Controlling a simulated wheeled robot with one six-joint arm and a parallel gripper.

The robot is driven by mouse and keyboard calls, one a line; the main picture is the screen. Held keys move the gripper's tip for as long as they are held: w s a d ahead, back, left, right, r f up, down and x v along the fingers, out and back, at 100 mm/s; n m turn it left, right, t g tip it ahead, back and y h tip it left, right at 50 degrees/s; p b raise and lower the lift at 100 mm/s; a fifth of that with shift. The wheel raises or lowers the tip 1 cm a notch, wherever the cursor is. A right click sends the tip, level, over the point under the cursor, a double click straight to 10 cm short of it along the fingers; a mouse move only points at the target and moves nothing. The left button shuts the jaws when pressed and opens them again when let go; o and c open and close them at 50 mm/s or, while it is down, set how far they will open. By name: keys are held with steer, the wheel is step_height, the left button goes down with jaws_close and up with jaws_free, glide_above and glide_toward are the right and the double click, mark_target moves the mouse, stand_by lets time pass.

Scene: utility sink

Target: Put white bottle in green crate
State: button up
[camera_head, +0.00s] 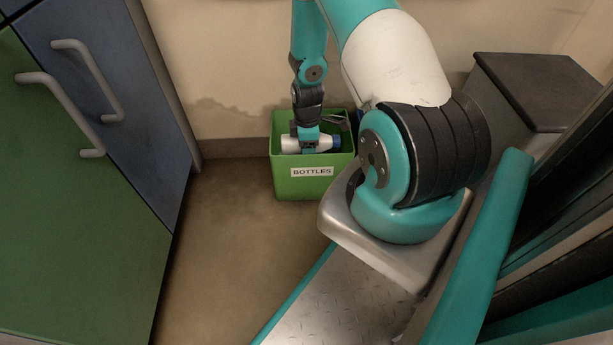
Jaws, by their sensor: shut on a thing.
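The white bottle (291,144) lies on its side, with a blue end pointing right, at the mouth of the green crate (283,184). The crate stands on the floor against the wall and has a label reading "BOTTLES" on its front. My gripper (309,147) reaches down from above and is shut on the bottle's middle. The bottle is within the crate's rim as seen from here; how deep it sits, and whether it touches the crate, I cannot tell. The fingertips are partly hidden by the bottle and the gripper body.
Green and blue cabinets (75,185) with light handles stand on the left. Some dark items (338,120) show at the crate's back right, partly hidden. The floor (225,250) between the cabinets and my base is clear. The beige wall (225,70) is close behind the crate.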

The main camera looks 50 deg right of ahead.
step_height(320, 180, down, 13)
steer(key=b, duration=0.7)
steer(key=shift+f, duration=0.1)
steer(key=shift+f, duration=0.15)
steer(key=o, duration=0.9)
steer(key=shift+r, duration=0.2)
step_height(320, 180, up, 12)
steer(key=p, duration=0.8)
steer(key=shift+p, duration=0.35)
steer(key=shift+r, duration=0.1)
